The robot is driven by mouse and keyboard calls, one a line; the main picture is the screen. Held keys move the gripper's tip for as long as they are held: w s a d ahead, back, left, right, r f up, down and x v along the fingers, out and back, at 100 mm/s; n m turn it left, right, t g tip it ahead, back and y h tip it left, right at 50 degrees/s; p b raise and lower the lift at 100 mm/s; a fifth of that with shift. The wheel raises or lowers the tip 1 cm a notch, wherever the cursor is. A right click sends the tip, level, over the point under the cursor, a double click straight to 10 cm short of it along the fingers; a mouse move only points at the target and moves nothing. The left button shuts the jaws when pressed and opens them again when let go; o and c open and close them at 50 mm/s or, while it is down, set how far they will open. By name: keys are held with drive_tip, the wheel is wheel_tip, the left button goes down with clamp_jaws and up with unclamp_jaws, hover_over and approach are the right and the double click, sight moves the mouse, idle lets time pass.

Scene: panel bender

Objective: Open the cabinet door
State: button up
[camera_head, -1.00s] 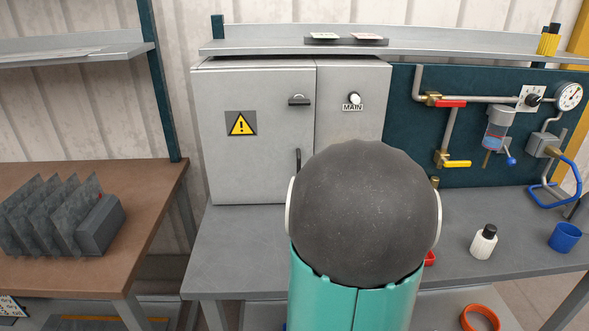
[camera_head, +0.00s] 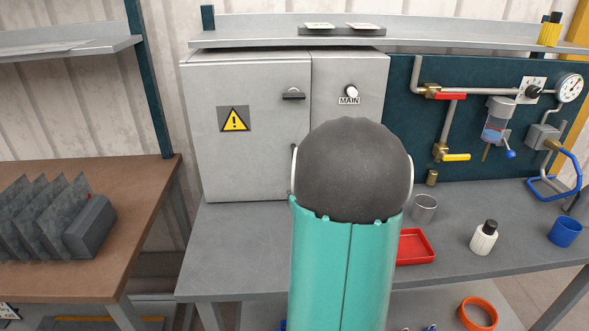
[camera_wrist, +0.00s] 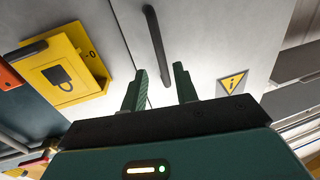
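The grey cabinet (camera_head: 250,165) stands at the back of the bench. Its wide left door (camera_head: 215,90), with a yellow warning triangle (camera_head: 234,120), looks closed. A small black latch (camera_head: 293,95) is near the door's upper right. The dark bar handle (camera_wrist: 155,45) shows in the wrist view; in the head view my arm hides most of it. My gripper (camera_wrist: 159,69) is open, its two green fingers apart and pointing at the cabinet. The bar's lower end lies between the fingertips in the picture. I cannot tell how far it is from them. My arm hides the gripper in the head view.
A shelf (camera_head: 240,40) runs just above the cabinet. A yellow padlock-marked box (camera_wrist: 65,70) projects left of the gripper. Pipes and valves (camera_head: 450,95) are at right. A red tray (camera_head: 415,247), metal cup (camera_head: 424,208) and white bottle (camera_head: 484,238) stand on the bench. Bench front left is clear.

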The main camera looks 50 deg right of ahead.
drive_tip(key=x, duration=0.6)
drive_tip(key=shift+w+d, duration=0.15)
drive_tip(key=shift+w, duration=0.2)
clamp_jaws()
